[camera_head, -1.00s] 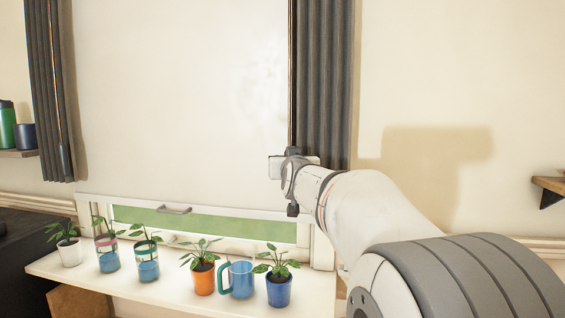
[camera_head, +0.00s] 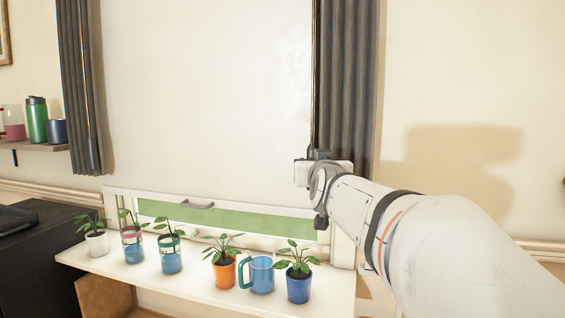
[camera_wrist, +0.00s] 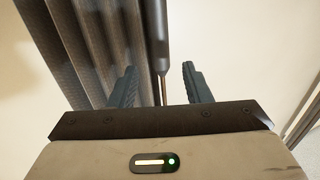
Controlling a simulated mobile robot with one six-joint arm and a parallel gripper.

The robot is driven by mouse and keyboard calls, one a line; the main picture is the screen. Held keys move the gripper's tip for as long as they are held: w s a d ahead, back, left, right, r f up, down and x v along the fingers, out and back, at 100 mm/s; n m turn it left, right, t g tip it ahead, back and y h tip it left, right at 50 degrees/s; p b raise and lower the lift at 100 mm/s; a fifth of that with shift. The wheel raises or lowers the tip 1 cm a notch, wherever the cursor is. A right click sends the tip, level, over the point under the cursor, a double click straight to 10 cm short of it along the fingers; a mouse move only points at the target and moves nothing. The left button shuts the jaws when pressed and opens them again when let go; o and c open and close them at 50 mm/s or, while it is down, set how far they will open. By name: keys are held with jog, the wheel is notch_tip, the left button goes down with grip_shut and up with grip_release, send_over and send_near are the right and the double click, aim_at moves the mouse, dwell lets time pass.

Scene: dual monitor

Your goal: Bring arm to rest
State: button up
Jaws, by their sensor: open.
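My gripper (camera_wrist: 160,85) is open in the wrist view, its two dark fingers apart with nothing held. Between and beyond the fingers hangs a dark rod (camera_wrist: 158,45), with the grey curtain (camera_wrist: 95,50) to its left. I cannot tell how far the rod is from the fingers. In the head view my arm reaches in from the lower right, and its wrist end is in front of the right curtain (camera_head: 345,75), above the window sill. The fingers are hard to make out there.
Several potted plants, including one in an orange pot (camera_head: 223,270), and a blue mug (camera_head: 262,274) stand on the white sill (camera_head: 200,290). The blind is mostly down over the window (camera_head: 240,222). A shelf (camera_head: 40,148) at left holds a green bottle (camera_head: 37,120). The right wall is bare.

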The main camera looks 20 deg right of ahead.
jog(key=shift+a, duration=0.1)
jog(key=s+a+f+n+g+y+p, duration=0.2)
jog(key=s+a+f+g+y+p, duration=0.2)
jog(key=s+a+f+g+p, duration=0.55)
jog(key=s+f+g, duration=0.2)
jog(key=s+f, duration=0.3)
jog(key=s+a+f+g+p, duration=0.1)
jog(key=s+f+g+p, duration=0.1)
jog(key=s+f, duration=0.5)
jog(key=s+g, duration=0.1)
jog(key=s, duration=0.5)
jog(key=shift+s+a+f+n, duration=0.25)
jog(key=shift+n, duration=0.15)
